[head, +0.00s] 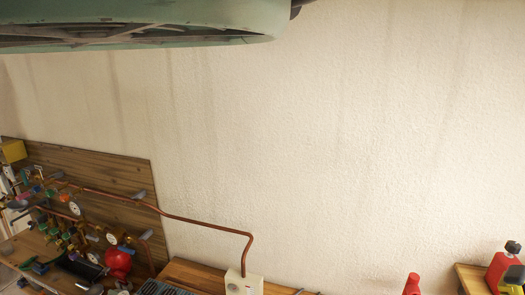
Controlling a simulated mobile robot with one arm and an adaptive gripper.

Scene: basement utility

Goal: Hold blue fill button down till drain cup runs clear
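A pipe assembly (75,215) with copper pipes, gauges and coloured valve handles is fixed on and in front of a wooden board (125,180) at the lower left. Small blue parts show among its valves, but I cannot tell whether one is the fill button. I cannot make out the drain cup or whether its water is clear. My gripper is not in view.
A red rounded vessel (118,262) stands low on the assembly. A copper pipe (205,224) runs to a white box (243,283). A red bottle top (412,285) and a red-black device (504,270) are lower right. A green body (140,22) hangs above.

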